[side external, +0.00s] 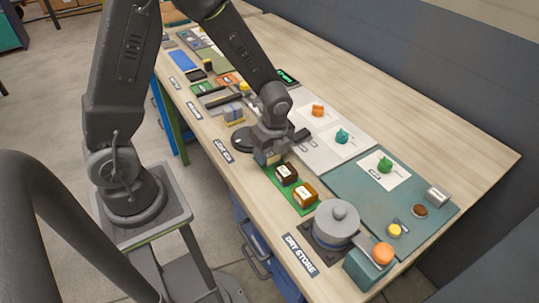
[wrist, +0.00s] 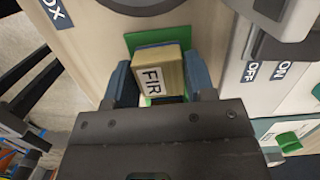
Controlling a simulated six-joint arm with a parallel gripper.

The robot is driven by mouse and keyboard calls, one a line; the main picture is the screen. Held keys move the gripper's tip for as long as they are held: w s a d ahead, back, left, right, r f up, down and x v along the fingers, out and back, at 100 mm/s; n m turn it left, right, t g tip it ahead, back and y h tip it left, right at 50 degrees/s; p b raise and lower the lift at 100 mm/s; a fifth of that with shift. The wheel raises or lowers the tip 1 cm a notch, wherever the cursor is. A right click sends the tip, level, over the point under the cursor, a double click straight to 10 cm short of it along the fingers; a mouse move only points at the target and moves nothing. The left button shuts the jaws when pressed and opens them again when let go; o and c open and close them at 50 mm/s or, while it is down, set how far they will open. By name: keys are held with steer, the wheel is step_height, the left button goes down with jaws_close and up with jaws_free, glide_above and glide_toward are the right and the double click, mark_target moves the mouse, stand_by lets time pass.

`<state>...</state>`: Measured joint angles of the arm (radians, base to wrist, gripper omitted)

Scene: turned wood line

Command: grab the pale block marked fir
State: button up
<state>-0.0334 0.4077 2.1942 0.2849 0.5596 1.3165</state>
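The pale block marked FIR (wrist: 172,72) sits between the two fingers of my gripper (wrist: 161,80) in the wrist view, its label facing the camera. A finger lies close along its left and right sides. Whether both fingers press on it is not clear.
A dark brown labelled block (side external: 286,173) and an orange-brown labelled block (side external: 304,195) stand on the same mat, close to my gripper. A grey lidded pot (side external: 337,222) stands beyond them. White sheets with small green and orange pieces lie to the right.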

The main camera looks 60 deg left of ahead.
steer(key=c, duration=0.5)
steer(key=shift+r, duration=0.15)
